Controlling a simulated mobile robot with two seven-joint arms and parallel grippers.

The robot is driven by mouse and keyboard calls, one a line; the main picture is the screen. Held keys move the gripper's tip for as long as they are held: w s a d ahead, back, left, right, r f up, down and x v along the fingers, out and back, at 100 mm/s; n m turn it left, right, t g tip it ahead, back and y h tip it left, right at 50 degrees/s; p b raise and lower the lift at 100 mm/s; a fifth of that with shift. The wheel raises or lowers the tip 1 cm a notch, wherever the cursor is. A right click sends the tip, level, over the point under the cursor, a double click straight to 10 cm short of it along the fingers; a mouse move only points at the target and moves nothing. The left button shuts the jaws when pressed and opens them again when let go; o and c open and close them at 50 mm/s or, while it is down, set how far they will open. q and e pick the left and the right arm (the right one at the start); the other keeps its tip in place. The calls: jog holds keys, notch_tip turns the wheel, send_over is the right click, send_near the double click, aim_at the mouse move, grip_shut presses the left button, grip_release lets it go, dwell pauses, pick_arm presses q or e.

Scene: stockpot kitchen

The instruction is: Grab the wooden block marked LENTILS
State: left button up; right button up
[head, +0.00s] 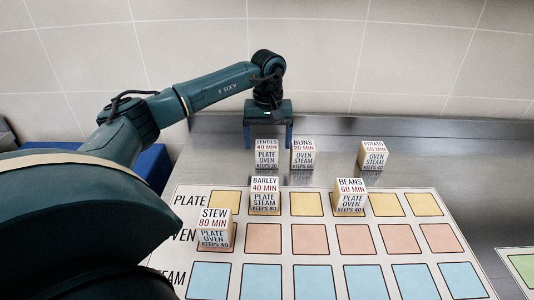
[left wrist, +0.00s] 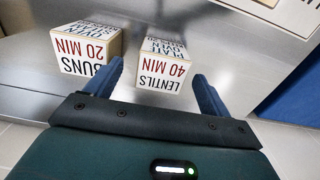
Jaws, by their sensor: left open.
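The wooden block marked LENTILS (head: 267,156) stands on the steel counter behind the printed mat, at the left end of the back blocks. My left gripper (head: 268,138) is over it, pointing down, with its blue fingers apart at the block's two sides. In the left wrist view, the LENTILS block (left wrist: 163,66) shows between the open fingertips (left wrist: 159,72), with gaps that look small. I cannot tell whether a finger touches it. My right gripper is not in view.
The BUNS block (head: 303,154) stands close beside the right finger. The POTATO block (head: 373,155) is farther right. BARLEY (head: 265,195), BEANS (head: 350,197) and STEW (head: 214,230) blocks stand on the mat (head: 328,255). A tiled wall (head: 420,60) rises behind the counter.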

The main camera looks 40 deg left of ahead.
aim_at(267, 145)
pick_arm(q)
jog(key=shift+a+f, duration=0.15)
jog(key=shift+f, duration=1.7)
jog(key=c, duration=1.1)
jog(key=shift+c, duration=0.2)
